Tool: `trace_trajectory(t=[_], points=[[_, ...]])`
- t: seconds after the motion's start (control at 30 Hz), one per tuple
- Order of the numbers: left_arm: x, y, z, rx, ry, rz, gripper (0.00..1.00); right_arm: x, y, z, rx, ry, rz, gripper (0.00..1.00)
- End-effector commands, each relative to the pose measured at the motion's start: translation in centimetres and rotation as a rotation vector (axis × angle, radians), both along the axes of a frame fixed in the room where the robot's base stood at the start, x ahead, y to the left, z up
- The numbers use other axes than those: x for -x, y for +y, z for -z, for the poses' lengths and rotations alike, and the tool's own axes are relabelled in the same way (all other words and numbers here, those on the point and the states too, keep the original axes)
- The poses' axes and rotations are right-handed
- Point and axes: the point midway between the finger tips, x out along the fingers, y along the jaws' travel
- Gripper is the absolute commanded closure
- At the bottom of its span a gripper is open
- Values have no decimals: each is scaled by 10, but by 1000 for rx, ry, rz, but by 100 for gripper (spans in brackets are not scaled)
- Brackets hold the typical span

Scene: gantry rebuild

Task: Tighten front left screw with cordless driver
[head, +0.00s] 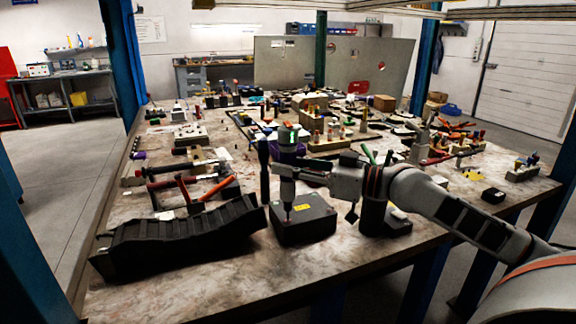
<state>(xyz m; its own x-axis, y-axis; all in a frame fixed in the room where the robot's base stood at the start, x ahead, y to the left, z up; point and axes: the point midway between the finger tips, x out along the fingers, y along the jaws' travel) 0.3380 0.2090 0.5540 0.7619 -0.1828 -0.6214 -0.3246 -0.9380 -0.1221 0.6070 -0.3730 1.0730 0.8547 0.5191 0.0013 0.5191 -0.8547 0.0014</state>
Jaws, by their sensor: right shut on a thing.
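My right gripper (296,172) reaches in from the right and is shut on the cordless driver (289,138). The driver stands about upright, with a green light near its top. Its thin bit points down at the top of a dark box (305,226) with a yellow label, towards the box's left side. The bit's end is at or just above the box top; I cannot tell whether it touches a screw. The front left screw itself is too small or hidden to make out. My left gripper is not in view.
A long black ribbed part (180,240) lies left of the box. Red-handled tools (185,190) lie behind it. A dark holder (373,215) stands right of the box under my arm. The back of the table (230,290) is crowded; its front edge is bare.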

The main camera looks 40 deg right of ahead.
Motion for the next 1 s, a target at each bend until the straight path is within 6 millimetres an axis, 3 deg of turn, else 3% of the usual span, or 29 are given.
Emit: trace_trajectory(t=[0.33,1.0], points=[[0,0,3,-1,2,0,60,0,0,6,1,3,0,100],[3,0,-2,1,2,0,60,0,0,-2,1,2,-1,100]])
